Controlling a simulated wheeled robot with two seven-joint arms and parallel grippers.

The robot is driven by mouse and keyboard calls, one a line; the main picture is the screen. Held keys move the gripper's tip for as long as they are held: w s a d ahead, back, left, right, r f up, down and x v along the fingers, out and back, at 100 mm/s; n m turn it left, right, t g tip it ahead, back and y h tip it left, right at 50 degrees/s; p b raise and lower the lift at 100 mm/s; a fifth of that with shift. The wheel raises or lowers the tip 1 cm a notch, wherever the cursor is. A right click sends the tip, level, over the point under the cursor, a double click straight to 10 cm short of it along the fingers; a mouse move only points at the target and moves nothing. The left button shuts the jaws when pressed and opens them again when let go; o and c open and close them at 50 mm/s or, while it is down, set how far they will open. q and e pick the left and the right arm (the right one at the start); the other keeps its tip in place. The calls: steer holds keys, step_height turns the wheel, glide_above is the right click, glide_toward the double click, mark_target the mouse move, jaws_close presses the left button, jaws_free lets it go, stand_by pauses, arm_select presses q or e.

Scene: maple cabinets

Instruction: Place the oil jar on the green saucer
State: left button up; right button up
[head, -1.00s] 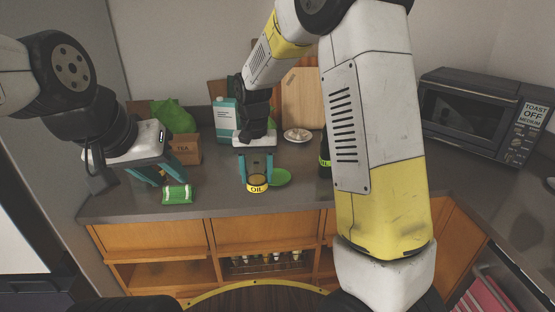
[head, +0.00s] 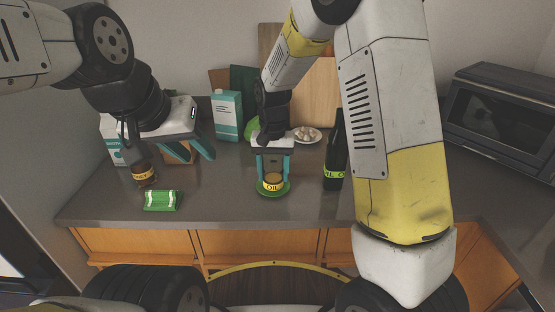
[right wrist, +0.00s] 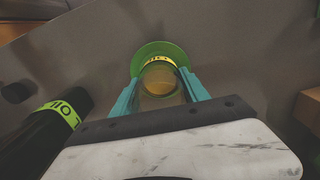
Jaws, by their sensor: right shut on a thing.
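The oil jar (head: 272,182), with a yellow OIL label, is between the teal fingers of my right gripper (head: 272,177), which is shut on it. The jar is upright over the green saucer (head: 275,193), whose rim shows around its base. I cannot tell whether it touches the saucer. In the right wrist view the jar (right wrist: 160,79) is between the fingertips (right wrist: 160,92), with the saucer (right wrist: 150,48) behind and beneath it. My left gripper (head: 192,154) is open and empty above the counter at left.
A dark oil bottle (head: 334,160) stands close right of my right gripper. A green packet (head: 162,201) and a brown jar (head: 144,174) are at left. A carton (head: 228,115) and a plate of garlic (head: 305,136) are behind. A toaster oven (head: 505,110) stands at right.

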steer(key=o, duration=1.6)
steer(key=shift+f, duration=0.1)
step_height(320, 180, up, 12)
steer(key=shift+f, duration=0.1)
steer(key=s+d+r+t+y, duration=0.2)
steer(key=s+d+r, duration=0.5)
steer(key=d, duration=0.1)
steer(key=s+d+t, duration=0.1)
steer(key=s+d, duration=0.1)
steer(key=s, duration=0.2)
steer(key=s+d+r+t, duration=0.1)
steer(key=s+d, duration=0.1)
steer(key=s, duration=0.2)
steer(key=s+d+n+t, duration=0.1)
steer(key=s+d+t, duration=0.1)
steer(key=s, duration=0.2)
steer(key=shift+s+d+r, duration=0.1)
steer(key=shift+s+r, duration=0.25)
